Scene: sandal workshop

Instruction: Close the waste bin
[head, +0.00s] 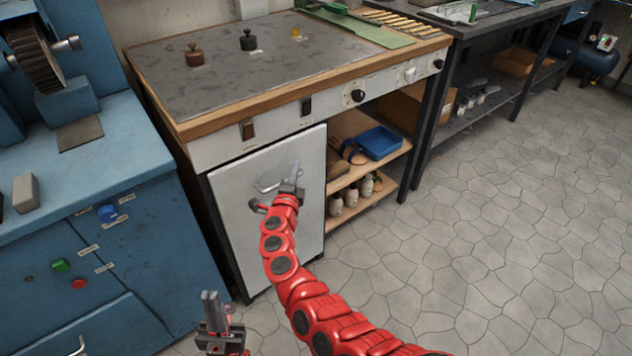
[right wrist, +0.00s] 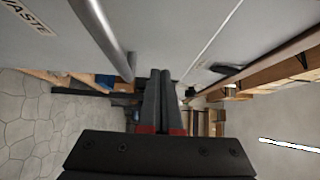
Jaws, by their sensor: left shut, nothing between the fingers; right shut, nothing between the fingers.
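The waste bin's pale grey front panel (head: 240,235) sits under the workbench, with a metal bar handle (head: 266,187). The panel also shows in the right wrist view (right wrist: 165,25), with a "WASTE" label at its upper left and the handle (right wrist: 101,30) beside my fingers. I cannot tell how far the panel stands out from the bench. My right gripper (head: 288,187) is shut and empty, in front of the panel close to the handle; whether it touches is unclear. Its closed fingers show in the wrist view (right wrist: 160,90). My left gripper (head: 209,300) is shut and empty, low at the left.
A blue machine cabinet (head: 160,235) stands left of the bin. Open shelves right of it hold a blue tray (head: 379,142) and several bottles. The workbench top (head: 215,95) overhangs. The tiled floor (head: 480,230) at right is clear.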

